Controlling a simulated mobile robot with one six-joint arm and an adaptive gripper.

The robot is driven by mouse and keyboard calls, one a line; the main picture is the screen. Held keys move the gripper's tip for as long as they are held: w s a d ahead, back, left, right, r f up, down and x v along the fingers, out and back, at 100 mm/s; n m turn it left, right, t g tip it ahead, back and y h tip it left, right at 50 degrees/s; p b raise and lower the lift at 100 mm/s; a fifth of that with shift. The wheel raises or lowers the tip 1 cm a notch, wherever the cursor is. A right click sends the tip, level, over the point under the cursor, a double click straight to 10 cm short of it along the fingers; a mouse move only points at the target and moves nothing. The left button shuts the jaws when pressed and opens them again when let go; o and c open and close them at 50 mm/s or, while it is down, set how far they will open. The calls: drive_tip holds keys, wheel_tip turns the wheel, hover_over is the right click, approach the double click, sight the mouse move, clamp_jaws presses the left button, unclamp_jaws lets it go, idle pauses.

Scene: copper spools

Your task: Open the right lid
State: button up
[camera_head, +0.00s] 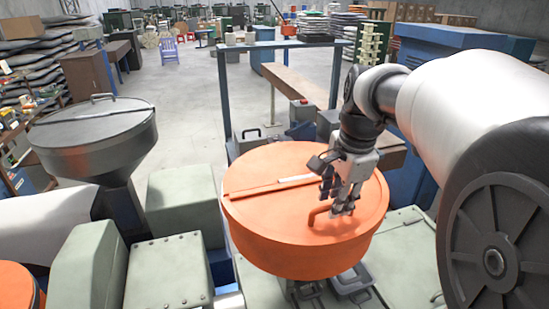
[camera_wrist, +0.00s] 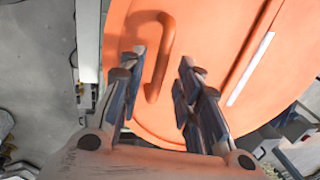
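The right lid (camera_head: 275,172) is the orange round top of an orange drum in the middle of the head view, and it lies flat and closed. It also fills much of the wrist view (camera_wrist: 215,30). Its orange bar handle (camera_head: 318,214) shows in the wrist view (camera_wrist: 161,62) too, lying between the two fingers. My gripper (camera_head: 343,208) points down at the handle, close to the lid. In the wrist view its fingers (camera_wrist: 162,66) are apart, with gaps to the handle on both sides. I cannot tell whether the fingertips are level with the handle.
A dark grey lidded drum (camera_head: 92,130) stands to the left, with its lid closed. Part of another orange drum (camera_head: 15,290) shows at the lower left edge. Green machine housings (camera_head: 185,205) surround the drums. A blue frame (camera_head: 224,100) stands behind the orange drum.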

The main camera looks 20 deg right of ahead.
drive_tip(key=shift+f, duration=0.3)
drive_tip(key=shift+c, duration=0.3)
clamp_jaws()
idle(0.3)
